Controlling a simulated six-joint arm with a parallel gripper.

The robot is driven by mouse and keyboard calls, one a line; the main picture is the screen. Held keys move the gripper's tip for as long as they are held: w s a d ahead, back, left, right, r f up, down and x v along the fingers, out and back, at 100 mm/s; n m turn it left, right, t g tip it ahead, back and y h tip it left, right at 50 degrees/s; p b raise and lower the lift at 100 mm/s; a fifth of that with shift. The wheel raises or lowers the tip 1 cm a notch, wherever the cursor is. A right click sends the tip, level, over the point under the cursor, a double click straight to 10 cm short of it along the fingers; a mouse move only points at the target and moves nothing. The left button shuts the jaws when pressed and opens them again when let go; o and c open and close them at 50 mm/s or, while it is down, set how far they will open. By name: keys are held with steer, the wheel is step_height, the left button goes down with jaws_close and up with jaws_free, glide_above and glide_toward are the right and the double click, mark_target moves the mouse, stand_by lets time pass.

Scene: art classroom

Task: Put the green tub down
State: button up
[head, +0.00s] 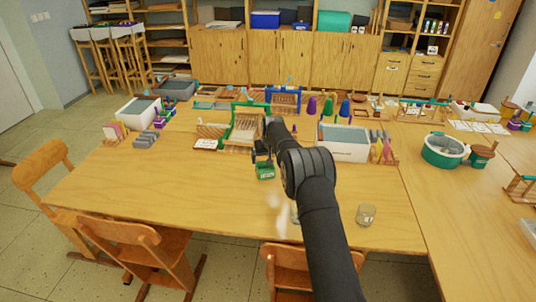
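The small green tub (265,172) has a pale label on its front and is near the middle of the table, just in front of the green-framed loom. My gripper (262,158) is dark and comes down over the tub's top, with its fingers at the tub's upper part. It looks shut on the tub. The fingertips are small and partly hidden, and I cannot tell whether the tub's base touches the wood. My arm crosses the picture from the lower right and hides part of the table.
Behind the tub stand a green-framed loom (245,128) and a blue-framed loom (284,100). A white bin (343,150) is to the right, with a glass jar (366,215) nearer the front edge. A round green-and-white basin (443,151) is farther right. The front-left tabletop is clear.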

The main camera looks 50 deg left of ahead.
steer(key=shift+v, duration=1.4)
glide_toward(265, 168)
steer(key=shift+s+a+f, duration=0.1)
steer(key=shift+f, duration=1.4)
steer(key=shift+s+a+f, duration=0.15)
steer(key=shift+f, duration=1.3)
